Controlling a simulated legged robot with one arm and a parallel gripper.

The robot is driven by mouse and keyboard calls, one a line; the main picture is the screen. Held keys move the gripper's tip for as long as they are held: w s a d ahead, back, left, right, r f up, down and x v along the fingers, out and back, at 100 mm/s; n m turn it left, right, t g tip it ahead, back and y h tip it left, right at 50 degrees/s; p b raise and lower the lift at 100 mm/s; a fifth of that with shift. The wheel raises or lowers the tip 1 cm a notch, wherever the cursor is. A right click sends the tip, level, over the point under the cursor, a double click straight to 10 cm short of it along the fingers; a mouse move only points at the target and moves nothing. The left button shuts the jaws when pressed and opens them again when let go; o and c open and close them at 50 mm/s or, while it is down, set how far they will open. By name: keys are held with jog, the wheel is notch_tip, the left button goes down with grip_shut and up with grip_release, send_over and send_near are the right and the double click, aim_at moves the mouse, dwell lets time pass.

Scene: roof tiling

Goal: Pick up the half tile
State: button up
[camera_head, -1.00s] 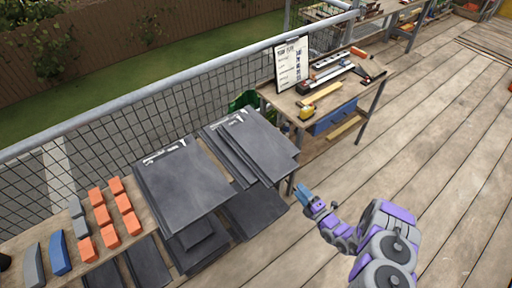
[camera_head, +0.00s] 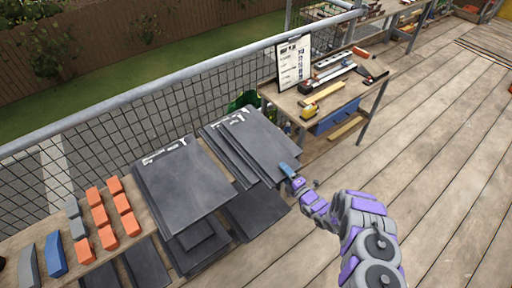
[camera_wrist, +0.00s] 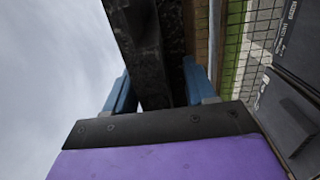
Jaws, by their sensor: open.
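Dark slate tiles lie in stacks in the head view. The right stack (camera_head: 262,142) has a broad tile on top, with narrower edges showing along its left side. I cannot tell for sure which piece is the half tile. My gripper (camera_head: 287,170) is at the front right corner of the right stack. In the wrist view, the blue fingers of my gripper (camera_wrist: 158,92) are apart. A dark slab edge (camera_wrist: 150,45) runs between them, with the fingers on either side of it. Whether they touch it is not clear.
A left slate stack (camera_head: 185,180) and lower slates (camera_head: 255,208) are beside it. Orange blocks (camera_head: 99,216) and a blue curved piece (camera_head: 55,255) lie further left. A workbench (camera_head: 320,95) with tools stands behind, by the mesh railing (camera_head: 150,118). The deck (camera_head: 430,140) at right is clear.

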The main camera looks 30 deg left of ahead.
jog(key=shift+a, duration=0.15)
jog(key=shift+d, duration=0.25)
jog(key=shift+c, duration=0.2)
jog(key=shift+d+r, duration=0.15)
jog(key=shift+d, duration=0.05)
jog(key=shift+c, duration=1.4)
jog(key=shift+a, duration=0.25)
grip_shut()
